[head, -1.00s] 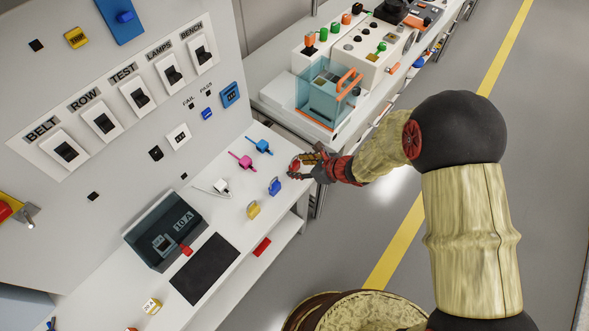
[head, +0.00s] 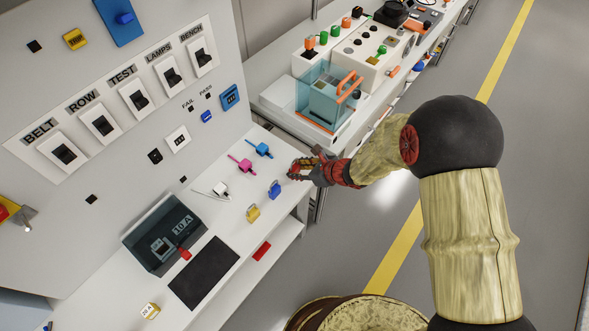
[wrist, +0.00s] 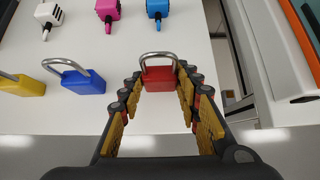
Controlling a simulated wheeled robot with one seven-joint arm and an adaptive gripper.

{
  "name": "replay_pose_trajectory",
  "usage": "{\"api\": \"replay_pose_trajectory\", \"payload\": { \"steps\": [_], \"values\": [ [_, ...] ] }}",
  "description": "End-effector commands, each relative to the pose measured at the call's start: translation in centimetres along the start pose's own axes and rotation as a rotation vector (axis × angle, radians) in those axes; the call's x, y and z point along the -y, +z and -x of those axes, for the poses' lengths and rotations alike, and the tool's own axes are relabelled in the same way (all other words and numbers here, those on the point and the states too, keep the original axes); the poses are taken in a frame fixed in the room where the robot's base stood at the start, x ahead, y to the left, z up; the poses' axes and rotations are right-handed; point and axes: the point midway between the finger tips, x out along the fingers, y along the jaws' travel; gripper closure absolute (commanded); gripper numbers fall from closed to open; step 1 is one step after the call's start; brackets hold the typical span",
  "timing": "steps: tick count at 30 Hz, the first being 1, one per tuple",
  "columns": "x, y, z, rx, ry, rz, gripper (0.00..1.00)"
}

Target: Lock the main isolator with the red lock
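The red lock (wrist: 158,80) stands on the white worktop with its steel shackle up, between the tips of my gripper (wrist: 159,82) in the wrist view. The fingers are spread on either side of it with little room; I cannot see whether the pads touch it. In the head view my gripper (head: 303,168) is low at the worktop's right end and mostly hides the lock. The panel carries switches labelled BELT, ROW, TEST, LAMPS and BENCH. A yellow-and-red switch (head: 12,212) sits at the panel's left edge; I cannot read a main isolator label.
A blue lock (wrist: 80,82) and a yellow lock (wrist: 22,86) stand left of the red one. White, pink (wrist: 108,9) and blue plug-like pieces lie behind. A dark 10 A box (head: 165,235) and black mat (head: 204,272) are nearer. A teal-covered machine (head: 325,97) stands beyond.

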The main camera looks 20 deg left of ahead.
Motion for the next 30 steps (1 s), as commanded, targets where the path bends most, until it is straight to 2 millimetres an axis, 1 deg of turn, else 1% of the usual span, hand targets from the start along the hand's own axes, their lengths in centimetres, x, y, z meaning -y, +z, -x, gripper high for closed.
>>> {"api": "replay_pose_trajectory", "payload": {
  "steps": [18, 21, 25, 30],
  "values": [
    [0.0, 0.0, 0.0, 0.0, 0.0, 0.0, 0.85],
    [0.0, 0.2, 0.1, 0.0, 0.0, 0.0, 0.85],
    [0.0, 1.2, 1.1, 0.001, -0.001, 0.001, 0.85],
    [0.0, 3.5, 3.2, 0.002, -0.001, 0.002, 0.85]
  ]
}}
